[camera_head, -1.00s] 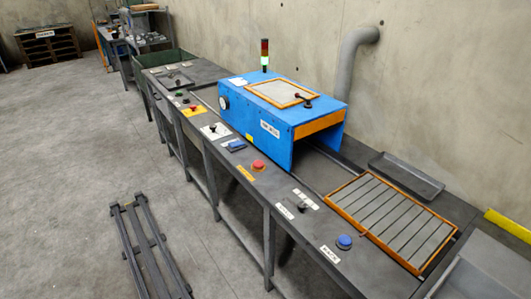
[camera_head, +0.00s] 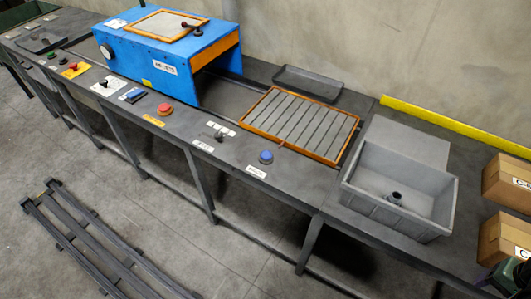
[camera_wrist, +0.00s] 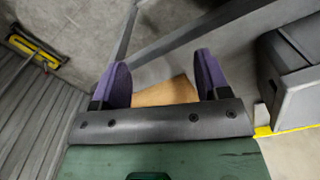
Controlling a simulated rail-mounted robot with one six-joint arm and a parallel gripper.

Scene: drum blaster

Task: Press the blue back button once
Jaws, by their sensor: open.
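The blue button (camera_head: 266,157) sits on the dark bench top near its front edge, with a white label (camera_head: 257,171) in front of it. It stands left of the grey bin and in front of the orange-framed slatted panel. My gripper (camera_wrist: 160,80) shows in the wrist view with two purple fingers spread apart and nothing between them. A tan surface lies beyond the fingers. The blue button is not visible in the wrist view. In the head view only a small green part of my arm shows at the lower right corner, far from the button.
A red button (camera_head: 165,109) and a small black lever (camera_head: 218,134) stand left along the bench front. The blue blaster housing (camera_head: 170,55) is at upper left. A grey bin (camera_head: 400,190) holds a small dark part. Cardboard boxes (camera_head: 505,240) stand at the right.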

